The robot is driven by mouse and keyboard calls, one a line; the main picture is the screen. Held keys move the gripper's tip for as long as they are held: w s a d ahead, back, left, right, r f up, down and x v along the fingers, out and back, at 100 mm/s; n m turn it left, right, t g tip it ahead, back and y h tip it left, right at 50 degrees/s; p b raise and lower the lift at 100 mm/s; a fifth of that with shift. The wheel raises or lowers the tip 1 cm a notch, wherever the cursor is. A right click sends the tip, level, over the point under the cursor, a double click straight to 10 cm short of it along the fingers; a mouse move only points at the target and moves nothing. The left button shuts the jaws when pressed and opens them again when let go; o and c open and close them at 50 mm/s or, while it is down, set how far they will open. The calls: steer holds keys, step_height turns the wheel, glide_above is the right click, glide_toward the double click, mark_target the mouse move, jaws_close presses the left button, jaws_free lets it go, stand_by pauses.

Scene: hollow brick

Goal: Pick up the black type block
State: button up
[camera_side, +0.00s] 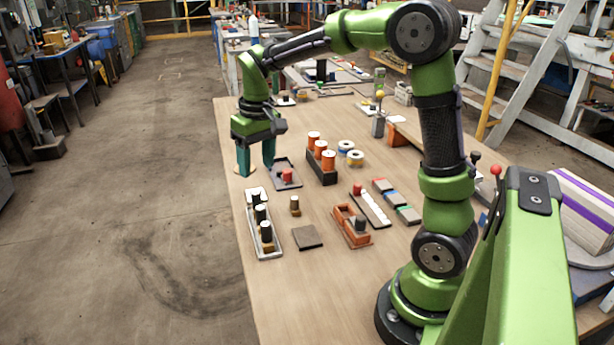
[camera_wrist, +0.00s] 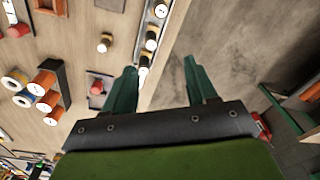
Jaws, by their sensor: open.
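My gripper (camera_side: 256,165) is open and empty, its two teal fingers pointing down above the table's left edge. Its fingers also show in the wrist view (camera_wrist: 160,66), spread apart with nothing between them. No block is clearly marked as the black type block. Several black, white-topped pieces (camera_side: 261,213) stand in a narrow tray in front of my gripper; they also show in the wrist view (camera_wrist: 151,38). A dark piece (camera_side: 360,224) sits in an orange hollow brick (camera_side: 345,228).
A dark tray with a red piece (camera_side: 287,176) lies just right of my gripper. Orange spools (camera_side: 328,160) stand in a dark holder beyond it. A flat dark plate (camera_side: 306,237) lies near the front. Bare floor (camera_side: 150,200) lies left of the table.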

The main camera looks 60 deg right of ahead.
steer(key=w+d, duration=0.2)
steer(key=n, duration=0.1)
glide_toward(260, 208)
steer(key=shift+g, duration=0.4)
steer(key=f, duration=0.5)
steer(key=shift+w+a+f, duration=0.25)
steer(key=shift+w+a, duration=0.05)
steer(key=shift+w, duration=0.05)
steer(key=shift+d+f, duration=0.15)
steer(key=shift+f, duration=1.2)
steer(key=shift+d+f, duration=0.1)
steer(key=shift+f, duration=1.3)
steer(key=shift+c, duration=0.2)
jaws_close()
